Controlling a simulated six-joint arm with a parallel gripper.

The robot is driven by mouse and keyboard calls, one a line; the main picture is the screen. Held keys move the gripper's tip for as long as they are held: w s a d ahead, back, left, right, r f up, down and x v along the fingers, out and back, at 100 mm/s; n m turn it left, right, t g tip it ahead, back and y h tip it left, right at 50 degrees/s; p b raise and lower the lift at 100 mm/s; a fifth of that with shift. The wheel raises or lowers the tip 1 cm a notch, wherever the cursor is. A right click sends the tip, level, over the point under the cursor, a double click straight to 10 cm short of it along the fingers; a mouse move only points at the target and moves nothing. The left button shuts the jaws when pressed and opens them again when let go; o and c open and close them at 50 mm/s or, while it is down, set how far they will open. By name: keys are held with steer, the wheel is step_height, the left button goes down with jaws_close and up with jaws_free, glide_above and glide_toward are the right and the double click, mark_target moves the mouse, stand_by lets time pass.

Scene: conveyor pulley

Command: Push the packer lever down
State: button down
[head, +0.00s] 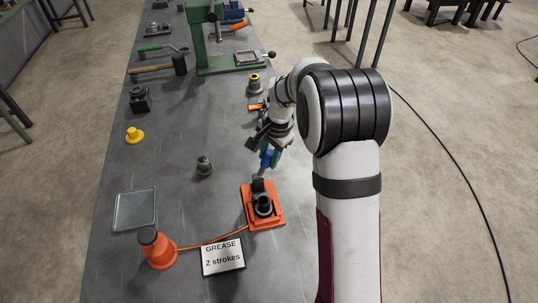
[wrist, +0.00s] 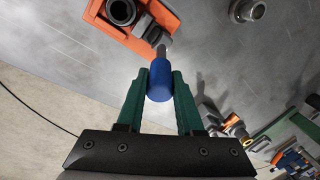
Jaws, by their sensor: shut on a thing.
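The packer is an orange base (head: 276,214) with a dark round cup (head: 263,205) on it, near the table's right edge. It also shows at the top of the wrist view (wrist: 172,18). Its lever ends in a blue grip (wrist: 159,82), which rises from the far side of the base in the head view. My gripper (wrist: 160,84) has its green fingers closed around the blue grip, one on each side. In the head view my gripper (head: 269,158) partly hides the grip, and the lever's exact tilt is hard to tell.
An orange pot with a dark top (head: 160,251) joins the base by a thin orange line. A sign reading "GREASE 2 strokes" (head: 222,257) stands nearby. A dark knob-like part (head: 204,166) and a shallow tray (head: 135,210) are to the left. A green press (head: 215,60) stands farther back.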

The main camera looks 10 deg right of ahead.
steer(key=shift+d, duration=0.1)
stand_by(0.7)
steer(key=d+f+y, duration=0.2)
steer(key=y, duration=0.1)
steer(key=d+f+y, duration=0.2)
steer(key=y, duration=0.2)
steer(key=d+f+m+y, duration=0.1)
steer(key=d+f+y, duration=0.1)
steer(key=y, duration=0.2)
steer(key=shift+f+t, duration=0.3)
steer(key=shift+f, duration=0.1)
steer(key=shift+f+y, duration=1.1)
steer(key=shift+y, duration=0.3)
steer(key=c, duration=0.6)
jaws_free()
steer(key=shift+o, duration=0.2)
